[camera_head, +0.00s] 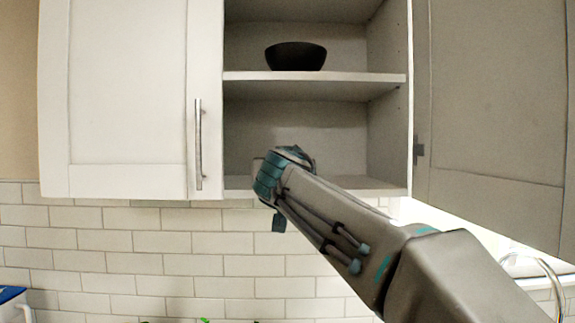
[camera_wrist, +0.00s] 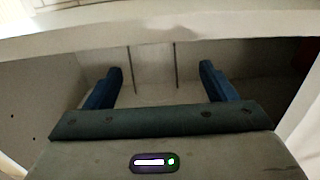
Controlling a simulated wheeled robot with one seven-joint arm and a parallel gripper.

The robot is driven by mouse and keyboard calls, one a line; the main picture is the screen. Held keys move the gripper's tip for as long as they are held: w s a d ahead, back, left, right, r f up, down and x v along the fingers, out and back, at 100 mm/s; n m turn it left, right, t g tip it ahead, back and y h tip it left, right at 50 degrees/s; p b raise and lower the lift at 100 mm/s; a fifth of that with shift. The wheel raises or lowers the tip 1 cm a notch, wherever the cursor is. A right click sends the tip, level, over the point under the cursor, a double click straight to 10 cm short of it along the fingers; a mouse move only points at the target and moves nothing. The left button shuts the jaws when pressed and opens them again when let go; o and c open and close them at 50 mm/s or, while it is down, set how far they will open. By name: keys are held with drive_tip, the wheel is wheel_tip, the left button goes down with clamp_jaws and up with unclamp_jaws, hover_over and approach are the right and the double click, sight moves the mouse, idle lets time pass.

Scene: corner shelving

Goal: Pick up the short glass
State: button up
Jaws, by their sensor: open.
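My gripper (camera_wrist: 160,72) is open, with its two blue fingers apart in the wrist view. Two thin dark upright lines show between and beyond the fingers; I cannot tell whether they are the sides of a clear glass. No short glass can be made out for certain in either view. In the head view, the end of my arm is at the lower compartment of the open cabinet (camera_head: 315,91), and the wrist hides the fingers and part of that compartment.
A black bowl (camera_head: 296,56) sits on the shelf above. An open door (camera_head: 495,100) stands at the right and a closed white door (camera_head: 125,95) at the left. A pale shelf edge (camera_wrist: 220,22) crosses the top of the wrist view. White tiles (camera_head: 120,245) lie below.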

drive_tip(key=shift+w, duration=0.75)
drive_tip(key=shift+w+d+r+p, duration=0.15)
drive_tip(key=shift+w+r+p, duration=0.1)
drive_tip(key=shift+w+p, duration=0.25)
drive_tip(key=w+p, duration=0.3)
drive_tip(key=shift+w+d+r, duration=0.2)
drive_tip(key=shift+w+d, duration=0.05)
drive_tip(key=shift+d, duration=0.05)
drive_tip(key=shift+w+f, duration=0.15)
drive_tip(key=shift+w, duration=0.3)
drive_tip(key=shift+s, duration=0.1)
drive_tip(key=c, duration=1.2)
